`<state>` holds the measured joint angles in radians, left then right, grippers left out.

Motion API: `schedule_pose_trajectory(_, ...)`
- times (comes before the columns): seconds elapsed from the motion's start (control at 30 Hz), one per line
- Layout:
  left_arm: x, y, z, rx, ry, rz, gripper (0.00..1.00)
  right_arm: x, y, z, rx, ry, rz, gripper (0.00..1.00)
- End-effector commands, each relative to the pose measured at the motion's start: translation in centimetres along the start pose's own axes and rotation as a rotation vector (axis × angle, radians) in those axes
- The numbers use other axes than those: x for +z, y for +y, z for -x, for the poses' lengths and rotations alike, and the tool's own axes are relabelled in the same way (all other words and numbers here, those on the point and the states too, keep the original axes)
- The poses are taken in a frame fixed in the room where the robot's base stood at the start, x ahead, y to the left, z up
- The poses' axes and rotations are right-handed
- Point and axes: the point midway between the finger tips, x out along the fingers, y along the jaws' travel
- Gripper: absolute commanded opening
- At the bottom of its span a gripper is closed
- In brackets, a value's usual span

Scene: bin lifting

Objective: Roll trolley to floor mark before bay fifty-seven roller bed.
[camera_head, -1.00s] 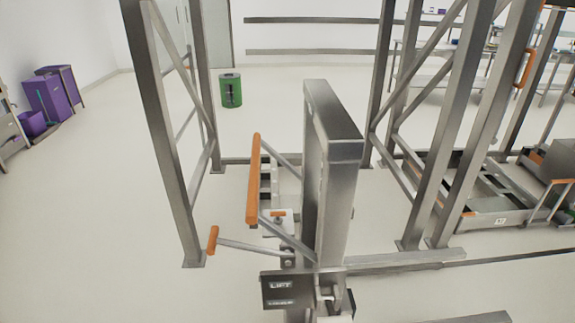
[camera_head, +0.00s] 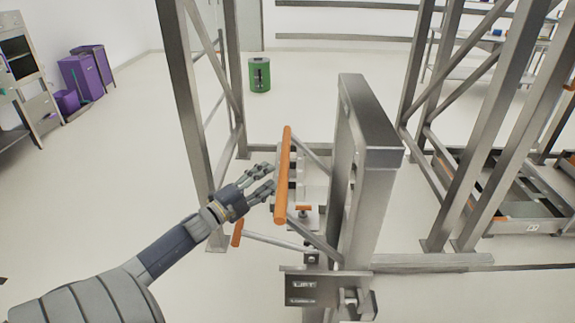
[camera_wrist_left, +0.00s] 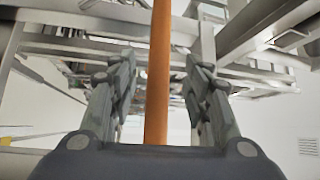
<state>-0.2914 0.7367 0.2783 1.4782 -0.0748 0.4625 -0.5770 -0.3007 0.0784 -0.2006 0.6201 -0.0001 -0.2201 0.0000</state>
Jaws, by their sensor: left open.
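A steel post with a sign reading LIFT (camera_head: 302,285) stands at the centre of the head view. A long orange bar handle (camera_head: 283,170) stands beside it on thin steel arms; I cannot tell whether it belongs to the trolley. My left gripper (camera_head: 271,176) is open at the left side of this bar. In the left wrist view the orange bar (camera_wrist_left: 160,75) runs between the two spread fingers, which stand clear of it on both sides. My right gripper is out of view. I cannot make out a floor mark or a bay number.
Steel rack uprights (camera_head: 190,110) stand left and right of the post. A low steel frame (camera_head: 500,185) with a small unreadable label lies at the right. A green bin (camera_head: 260,75) and purple bins (camera_head: 80,78) stand farther back. The floor at the left is open.

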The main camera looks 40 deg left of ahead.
Motion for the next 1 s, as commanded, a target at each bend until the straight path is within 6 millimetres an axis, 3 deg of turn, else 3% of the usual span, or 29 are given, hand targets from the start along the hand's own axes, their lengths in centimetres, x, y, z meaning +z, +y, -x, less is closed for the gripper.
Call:
schedule_pose_trajectory(0.3,0.0,-0.1,-4.8,-0.002,-0.001,0.001,0.45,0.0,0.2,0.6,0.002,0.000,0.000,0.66)
schedule_pose_trajectory(0.5,0.1,0.0,-6.7,0.000,-0.002,0.001,0.45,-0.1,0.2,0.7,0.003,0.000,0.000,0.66)
schedule_pose_trajectory(1.0,0.0,0.1,-7.7,0.002,-0.001,0.001,0.42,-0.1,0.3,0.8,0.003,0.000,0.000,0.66)
